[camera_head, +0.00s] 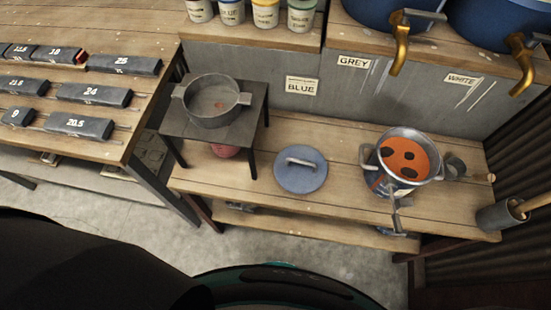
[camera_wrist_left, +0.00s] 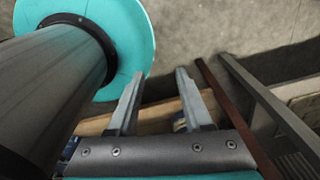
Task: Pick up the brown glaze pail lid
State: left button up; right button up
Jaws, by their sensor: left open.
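A round blue-grey lid (camera_head: 301,177) with a pale bar handle lies flat on the wooden bench in the head view. No brown lid shows; this is the only loose lid. To its right stands an open metal pail (camera_head: 436,168) with orange-brown glaze and dark patches inside. My left gripper (camera_wrist_left: 159,73) shows in the left wrist view, open with nothing held between its fingertips. A strip of wood and a small bluish patch, too little to identify, show between and behind its fingers. Neither gripper shows in the head view.
A grey two-handled pot (camera_head: 207,118) stands on a dark stool (camera_head: 190,128) left of the lid. A metal cup (camera_head: 498,216) is at the bench's right end. Labelled jars (camera_head: 265,13) and blue tanks with brass taps (camera_head: 400,50) are behind. Bench (camera_head: 330,211) is clear in front.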

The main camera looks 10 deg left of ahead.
aim_at(298, 168)
jog(key=z, duration=1)
jog(key=u, duration=1)
jog(key=k+l+z, duration=0.25)
jog(key=l, duration=0.2)
jog(key=l+z, duration=0.2)
jog(key=l, duration=0.2)
